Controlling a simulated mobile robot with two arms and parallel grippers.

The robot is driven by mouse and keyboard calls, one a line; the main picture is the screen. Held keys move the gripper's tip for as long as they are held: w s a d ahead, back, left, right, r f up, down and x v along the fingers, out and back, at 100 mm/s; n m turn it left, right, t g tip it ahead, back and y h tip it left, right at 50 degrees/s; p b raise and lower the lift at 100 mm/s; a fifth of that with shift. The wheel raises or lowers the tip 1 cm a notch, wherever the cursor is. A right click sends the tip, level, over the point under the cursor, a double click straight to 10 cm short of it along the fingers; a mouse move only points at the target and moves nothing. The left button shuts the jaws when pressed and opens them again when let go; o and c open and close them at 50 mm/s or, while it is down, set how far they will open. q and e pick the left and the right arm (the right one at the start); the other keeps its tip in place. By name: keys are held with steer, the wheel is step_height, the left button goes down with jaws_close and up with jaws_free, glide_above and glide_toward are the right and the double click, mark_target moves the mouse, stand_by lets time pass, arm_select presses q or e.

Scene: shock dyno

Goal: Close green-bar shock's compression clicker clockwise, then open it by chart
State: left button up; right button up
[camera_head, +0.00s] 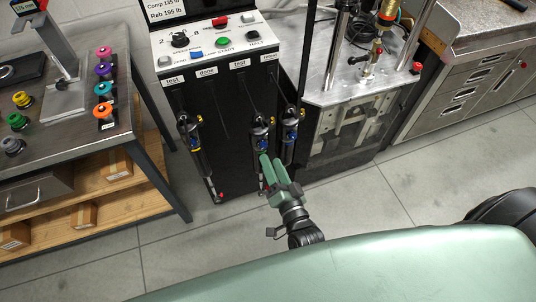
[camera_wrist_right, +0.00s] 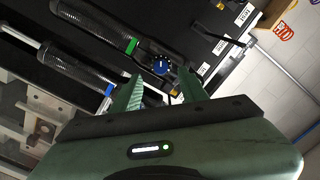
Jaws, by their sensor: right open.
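The green-bar shock (camera_head: 258,128) hangs upright in the middle of the black rack front. In the right wrist view its dark body (camera_wrist_right: 100,30) runs diagonally, with a small green bar (camera_wrist_right: 131,46). Its blue compression clicker (camera_wrist_right: 160,64) has a white mark and lies just beyond the fingertips. My right gripper (camera_head: 270,158) is open, with its two green fingers reaching up toward the clicker. In the right wrist view the fingers (camera_wrist_right: 160,84) stand on either side of the clicker's line, with a gap between them. Contact cannot be told. My left gripper is not in view.
A shock (camera_head: 190,130) hangs to the left and a blue-bar shock (camera_head: 290,130) close on the right. Above is a control panel (camera_head: 210,40) and a sign (camera_head: 165,8) reading Comp 135 lb, Reb 195 lb. A bench (camera_head: 122,125) with colored knobs stands left, the dyno (camera_head: 350,90) right.

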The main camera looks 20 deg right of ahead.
steer(key=shift+s, duration=1.55)
